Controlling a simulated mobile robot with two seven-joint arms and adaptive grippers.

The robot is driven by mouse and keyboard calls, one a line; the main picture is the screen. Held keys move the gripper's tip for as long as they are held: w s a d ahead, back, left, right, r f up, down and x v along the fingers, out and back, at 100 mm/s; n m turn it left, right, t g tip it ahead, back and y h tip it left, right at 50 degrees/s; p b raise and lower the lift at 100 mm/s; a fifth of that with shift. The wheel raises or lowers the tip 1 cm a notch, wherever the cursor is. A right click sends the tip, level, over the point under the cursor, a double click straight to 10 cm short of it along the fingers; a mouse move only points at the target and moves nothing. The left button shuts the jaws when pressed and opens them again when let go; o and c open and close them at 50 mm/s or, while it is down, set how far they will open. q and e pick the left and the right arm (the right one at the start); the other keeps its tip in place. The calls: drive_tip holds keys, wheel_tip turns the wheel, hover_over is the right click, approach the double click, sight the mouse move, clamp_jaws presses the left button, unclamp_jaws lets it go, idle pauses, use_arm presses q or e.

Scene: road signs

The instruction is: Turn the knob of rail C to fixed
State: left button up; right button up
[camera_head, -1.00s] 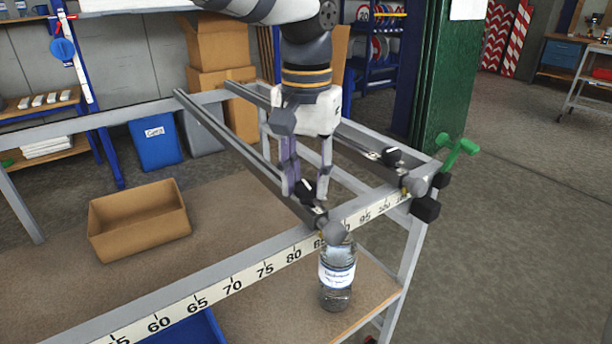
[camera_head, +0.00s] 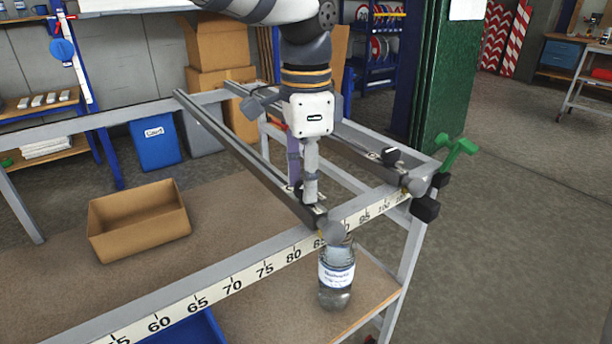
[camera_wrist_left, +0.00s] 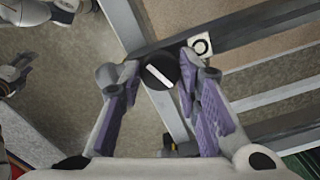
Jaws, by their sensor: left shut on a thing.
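The black knob (camera_head: 298,189) sits on the near end of the left rail (camera_head: 240,148), mostly hidden by my fingers. In the left wrist view the knob (camera_wrist_left: 160,71) is round, with a white bar slanting from upper left to lower right. My left gripper (camera_head: 303,195) points down and is shut on this knob, one finger on each side; its fingertips also show in the left wrist view (camera_wrist_left: 158,78). A white plate with a black ring (camera_wrist_left: 201,46) lies beside the knob. No rail letter is readable.
A second rail with a black knob (camera_head: 390,156) is to the right. A numbered scale (camera_head: 232,286) runs along the frame's front beam. A bottle (camera_head: 336,277) stands below it. A green crank (camera_head: 457,152) is at the right corner. An open cardboard box (camera_head: 138,222) is on the lower board.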

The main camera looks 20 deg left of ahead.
use_arm(q)
drive_tip(key=shift+m, duration=2.2)
drive_tip(key=shift+f, duration=0.1)
drive_tip(key=o, duration=1.1)
drive_tip(key=shift+o, duration=0.2)
wheel_tip(320, 180, up, 12)
